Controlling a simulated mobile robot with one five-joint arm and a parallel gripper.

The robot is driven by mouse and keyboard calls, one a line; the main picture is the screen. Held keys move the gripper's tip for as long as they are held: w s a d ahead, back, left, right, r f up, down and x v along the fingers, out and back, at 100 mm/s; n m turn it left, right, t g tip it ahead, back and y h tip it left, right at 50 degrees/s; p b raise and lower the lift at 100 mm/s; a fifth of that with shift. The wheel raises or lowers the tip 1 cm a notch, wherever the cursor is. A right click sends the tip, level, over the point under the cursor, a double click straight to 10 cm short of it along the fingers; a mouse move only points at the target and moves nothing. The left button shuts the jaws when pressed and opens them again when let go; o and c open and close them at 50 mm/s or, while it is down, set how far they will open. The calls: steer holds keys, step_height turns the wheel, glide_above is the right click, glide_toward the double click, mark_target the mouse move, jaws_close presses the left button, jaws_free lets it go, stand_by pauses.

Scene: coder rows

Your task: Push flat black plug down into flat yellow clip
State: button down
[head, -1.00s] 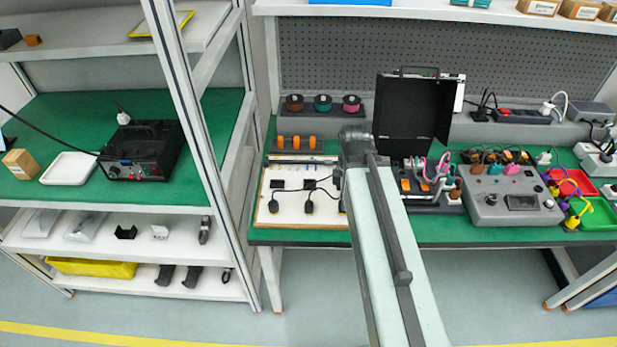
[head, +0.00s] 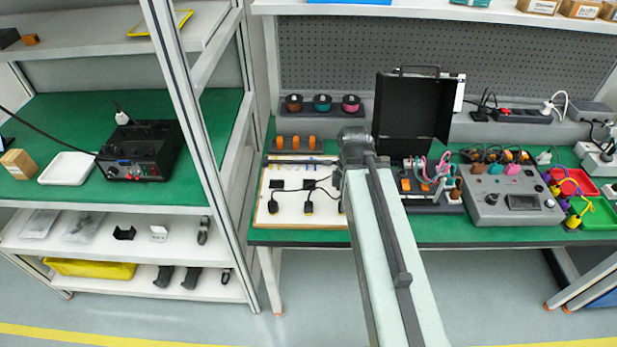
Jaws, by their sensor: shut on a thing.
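A white board (head: 262,215) lies on the green bench, left of my arm. Two black plugs on black cables lie on its front half, one at left (head: 273,206) and one nearer the middle (head: 308,207). A little yellow shows at the lower end of the middle plug. Flat black pieces (head: 278,184) sit behind them on the board. My arm runs up from the bottom and covers the board's right end. My gripper is hidden behind the arm, and so is anything in it. I cannot make out the flat plug meeting a yellow clip.
An open black case (head: 412,110) stands behind my arm. A grey instrument box (head: 508,203) and red and green trays (head: 598,216) are to the right. Three spools (head: 323,103) stand at the back. A shelf post (head: 190,130) rises left of the bench.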

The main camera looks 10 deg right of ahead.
steer(key=shift+f, duration=0.3)
stand_by(0.4)
steer(key=c, duration=1.3)
jaws_free()
steer(key=shift+o, duration=0.2)
steer(key=shift+r, duration=0.2)
step_height(320, 180, up, 8)
steer(key=p, duration=0.7)
steer(key=shift+f+p, duration=0.1)
steer(key=shift+p, duration=0.2)
steer(key=shift+f, duration=0.15)
